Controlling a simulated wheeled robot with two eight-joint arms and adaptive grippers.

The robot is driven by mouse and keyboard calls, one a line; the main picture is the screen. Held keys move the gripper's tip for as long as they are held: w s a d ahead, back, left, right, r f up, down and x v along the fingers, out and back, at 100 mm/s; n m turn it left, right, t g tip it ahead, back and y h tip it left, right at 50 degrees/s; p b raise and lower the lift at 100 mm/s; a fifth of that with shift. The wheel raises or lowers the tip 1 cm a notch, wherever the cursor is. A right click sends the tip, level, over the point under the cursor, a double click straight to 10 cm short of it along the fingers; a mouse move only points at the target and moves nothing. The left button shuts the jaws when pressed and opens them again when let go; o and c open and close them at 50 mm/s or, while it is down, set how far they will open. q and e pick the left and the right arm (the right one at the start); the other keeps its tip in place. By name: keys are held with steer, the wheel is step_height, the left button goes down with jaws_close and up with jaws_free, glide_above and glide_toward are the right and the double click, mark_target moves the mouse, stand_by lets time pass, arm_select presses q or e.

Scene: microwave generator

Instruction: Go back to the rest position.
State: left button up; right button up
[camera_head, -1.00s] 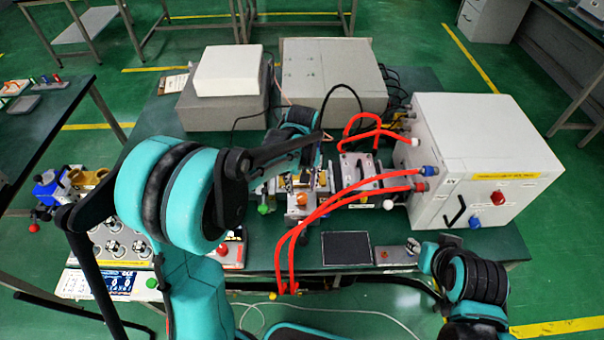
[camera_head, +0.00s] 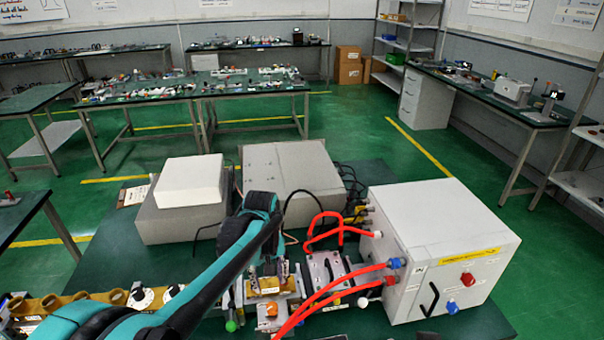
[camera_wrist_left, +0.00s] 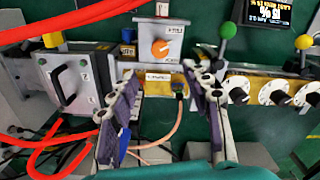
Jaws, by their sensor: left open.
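My left arm comes in from the lower left in the head view. Its gripper (camera_head: 269,271) hangs over the brass waveguide parts (camera_head: 270,286) in the middle of the bench. In the left wrist view the two fingers of the left gripper (camera_wrist_left: 168,82) stand wide apart with nothing held between them. A grey box with an orange knob (camera_wrist_left: 160,46) lies just beyond the fingertips. How far the fingers are above the parts I cannot tell. My right arm and gripper are not in view now.
A white cabinet (camera_head: 430,245) with red cables (camera_head: 325,300) stands right of the gripper. Grey boxes (camera_head: 290,180) stand behind it. Dials and brass parts (camera_head: 100,297) lie to the left. More tables and a shelf stand farther back, with open green floor between.

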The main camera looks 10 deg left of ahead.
arm_select(q)
steer(key=s+a+m+t+b, duration=0.2)
steer(key=s+m+t, duration=0.4)
steer(key=s, duration=1)
steer(key=shift+s+a+t+b, duration=0.2)
steer(key=shift+a+t+b, duration=0.15)
steer(key=shift+a+t, duration=0.3)
